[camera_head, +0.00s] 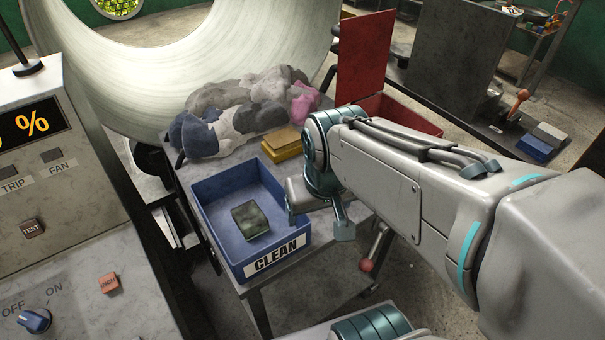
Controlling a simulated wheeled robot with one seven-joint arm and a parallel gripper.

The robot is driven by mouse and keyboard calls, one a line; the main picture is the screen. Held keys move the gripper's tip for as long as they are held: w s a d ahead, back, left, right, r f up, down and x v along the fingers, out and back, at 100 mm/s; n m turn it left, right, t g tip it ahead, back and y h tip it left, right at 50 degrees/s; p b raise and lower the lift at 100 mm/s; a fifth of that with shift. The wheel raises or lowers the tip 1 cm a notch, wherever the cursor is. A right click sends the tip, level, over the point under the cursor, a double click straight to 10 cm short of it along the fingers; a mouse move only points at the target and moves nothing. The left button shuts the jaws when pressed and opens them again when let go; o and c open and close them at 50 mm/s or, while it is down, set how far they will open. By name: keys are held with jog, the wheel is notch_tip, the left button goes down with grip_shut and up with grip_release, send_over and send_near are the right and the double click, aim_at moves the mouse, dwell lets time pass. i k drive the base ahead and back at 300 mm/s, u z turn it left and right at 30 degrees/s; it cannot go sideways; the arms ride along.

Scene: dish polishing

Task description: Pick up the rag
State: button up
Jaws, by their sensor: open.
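A heap of crumpled rags (240,108) in grey, white, blue-grey and pink lies on the far part of the metal table. I cannot tell which single one is the rag. My gripper (319,222) is open and points down, just right of the blue tray and nearer to me than the heap. It is apart from the rags. I see nothing held between its fingers, though part of the gripper is hidden by its own links.
A blue tray (292,237) marked CLEAN holds a dark green block (250,219). Yellow blocks (284,143) lie between the tray and the rags. A large curved dish (210,50) rises behind. A red box (405,113) stands right, a control panel (60,250) left.

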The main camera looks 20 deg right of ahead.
aim_at(251, 221)
jog(key=k, duration=1)
jog(key=u, duration=1.1)
jog(key=i, duration=0.85)
jog(key=z, duration=1.15)
